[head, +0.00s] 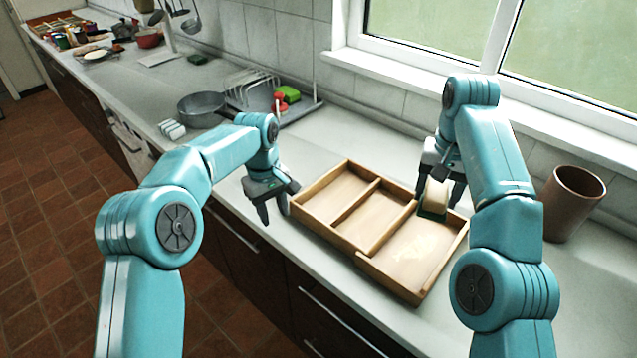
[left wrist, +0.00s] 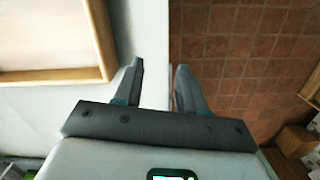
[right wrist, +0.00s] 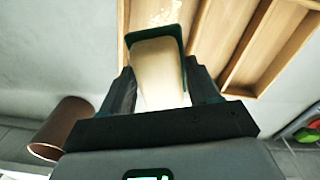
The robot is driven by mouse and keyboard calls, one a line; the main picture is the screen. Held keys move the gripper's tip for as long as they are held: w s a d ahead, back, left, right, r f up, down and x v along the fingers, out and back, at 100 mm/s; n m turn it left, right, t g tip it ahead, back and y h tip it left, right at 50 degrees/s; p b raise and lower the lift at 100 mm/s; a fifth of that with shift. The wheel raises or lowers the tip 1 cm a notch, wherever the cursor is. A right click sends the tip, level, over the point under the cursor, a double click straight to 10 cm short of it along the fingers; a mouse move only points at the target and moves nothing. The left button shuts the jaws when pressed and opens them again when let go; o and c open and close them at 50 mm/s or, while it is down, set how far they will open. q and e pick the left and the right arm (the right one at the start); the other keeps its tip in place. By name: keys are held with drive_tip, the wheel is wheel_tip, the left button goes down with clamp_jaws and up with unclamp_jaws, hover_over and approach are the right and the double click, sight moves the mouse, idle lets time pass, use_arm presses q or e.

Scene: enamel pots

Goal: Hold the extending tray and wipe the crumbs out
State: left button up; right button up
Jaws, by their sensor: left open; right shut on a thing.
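The wooden extending tray (head: 352,256) lies on the counter, with a divided part at left and an extended section at right. Pale crumbs (head: 428,243) lie on the floor of the extended section; a few also show in the right wrist view (right wrist: 160,12). My right gripper (head: 440,192) is shut on a brush with a cream block and a green base (head: 433,213), held at the back of the extended section. The brush fills the jaws in the right wrist view (right wrist: 160,75). My left gripper (head: 274,213) is open and empty, beside the tray's left end, near the counter's front edge.
A brown cylindrical container (head: 572,205) stands right of the tray. A grey pan (head: 200,108) and a dish rack (head: 250,90) with a green and red item stand behind my left arm. The counter's front edge drops to dark drawers (head: 245,240) and a tiled floor.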

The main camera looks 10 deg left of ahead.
use_arm(q)
drive_tip(key=n, duration=0.1)
approach(319, 220)
drive_tip(key=a+f, duration=0.2)
drive_tip(key=a, duration=0.1)
drive_tip(key=d+r+n+y, duration=0.1)
drive_tip(key=d+r, duration=0.2)
drive_tip(key=d, duration=0.1)
drive_tip(key=shift+t, duration=0.3)
drive_tip(key=f, duration=1)
drive_tip(key=shift+s+f, duration=0.2)
drive_tip(key=shift+s+a+f, duration=0.1)
drive_tip(key=shift+s+f, duration=0.05)
drive_tip(key=shift+f, duration=0.35)
clamp_jaws()
